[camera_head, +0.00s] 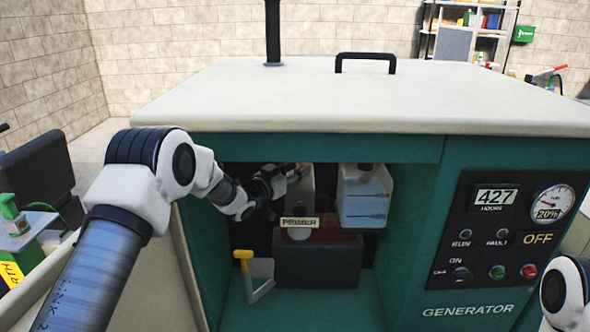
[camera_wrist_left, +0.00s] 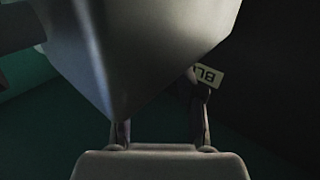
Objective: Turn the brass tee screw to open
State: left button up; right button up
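My left gripper (camera_head: 284,180) is inside the open generator bay, in front of a pale grey upright part behind the PRIMER label (camera_head: 299,222). In the left wrist view its two fingers (camera_wrist_left: 161,128) stand apart with a dark gap between them, and nothing held shows. A large smooth grey body (camera_wrist_left: 130,50) fills the top of that view. A pale tag reading "BL" (camera_wrist_left: 209,76) sits just beyond the right finger. I cannot make out the brass tee screw in either view. My right gripper is outside the pictures; only part of the right arm shows.
A translucent container (camera_head: 364,198) hangs right of the gripper. A dark box (camera_head: 316,262) and a yellow-handled grey piece (camera_head: 258,276) are low in the bay. The generator's top (camera_head: 360,95) overhangs the opening. The control panel (camera_head: 500,245) is at right.

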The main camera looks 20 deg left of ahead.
pick_arm(q)
grip_shut()
jog(key=shift+d+f+y+b, duration=0.1)
jog(key=shift+y+b, duration=0.2)
jog(key=shift+b, duration=0.1)
jog(key=n+y+b, duration=0.1)
jog(key=n+t+y+b, duration=0.1)
jog(key=y, duration=0.1)
jog(key=shift+s+d+f+n+y+b, duration=0.1)
jog(key=shift+d+n+y+b, duration=0.2)
jog(key=shift+n+b, duration=0.1)
jog(key=shift+r+n+y+b, duration=0.25)
jog(key=shift+n+y+b, duration=0.2)
jog(key=shift+n+y, duration=0.85)
jog(key=shift+m+y, duration=0.3)
grip_release()
